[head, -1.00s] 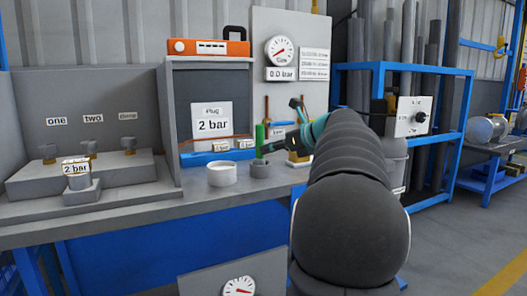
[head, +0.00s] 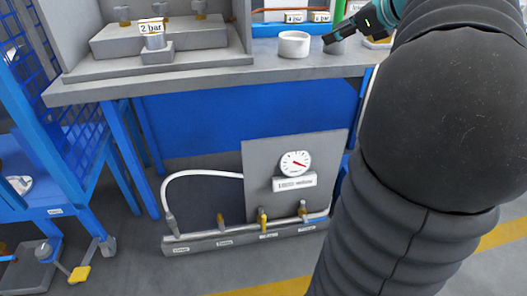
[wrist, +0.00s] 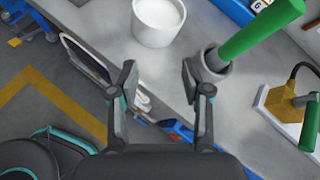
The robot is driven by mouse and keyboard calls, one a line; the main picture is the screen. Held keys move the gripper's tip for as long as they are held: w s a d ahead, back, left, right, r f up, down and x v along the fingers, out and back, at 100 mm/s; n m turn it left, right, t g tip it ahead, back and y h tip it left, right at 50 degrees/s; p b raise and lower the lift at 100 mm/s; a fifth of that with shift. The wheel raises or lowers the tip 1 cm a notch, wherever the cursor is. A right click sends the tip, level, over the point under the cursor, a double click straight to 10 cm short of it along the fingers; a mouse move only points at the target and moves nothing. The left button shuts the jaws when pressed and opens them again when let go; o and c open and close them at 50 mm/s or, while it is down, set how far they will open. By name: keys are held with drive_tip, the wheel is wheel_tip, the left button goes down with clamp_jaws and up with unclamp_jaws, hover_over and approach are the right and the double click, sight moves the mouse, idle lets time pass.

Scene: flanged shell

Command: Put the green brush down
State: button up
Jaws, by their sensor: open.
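The green brush (wrist: 262,28) stands tilted in a small grey cup (wrist: 217,64) on the bench, in the wrist view. Its lower end is hidden inside the cup. My gripper (wrist: 158,82) is open, with nothing between its fingers. The brush and cup are just beyond its right finger; I cannot tell whether that finger touches the cup.
A white cup (wrist: 158,20) stands near the grey one. A yellowish block (wrist: 280,104) with a black cable and another green-handled thing (wrist: 308,125) are at the right. The bench edge (head: 200,88) is close. Below stands a gauge panel (head: 262,185) with a hose and valves.

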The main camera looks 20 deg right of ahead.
drive_tip(key=s+a+f+n+g, duration=0.25)
drive_tip(key=a+f+n, duration=0.3)
drive_tip(key=a, duration=0.45)
drive_tip(key=s+a+f+n+g, duration=0.2)
drive_tip(key=s+a+f+n, duration=0.2)
drive_tip(key=a+n, duration=0.45)
drive_tip(key=s+a+f+n+g+h, duration=0.1)
drive_tip(key=s+a+f+n+h, duration=0.1)
drive_tip(key=s+a+f+n, duration=0.8)
drive_tip(key=s+f+n, duration=0.3)
drive_tip(key=s+n, duration=0.1)
drive_tip(key=n, duration=0.1)
drive_tip(key=shift+a+f+n+h, duration=0.25)
drive_tip(key=shift+n+h, duration=0.05)
drive_tip(key=shift+o, duration=0.6)
drive_tip(key=shift+c, duration=1.2)
drive_tip(key=shift+d, duration=0.15)
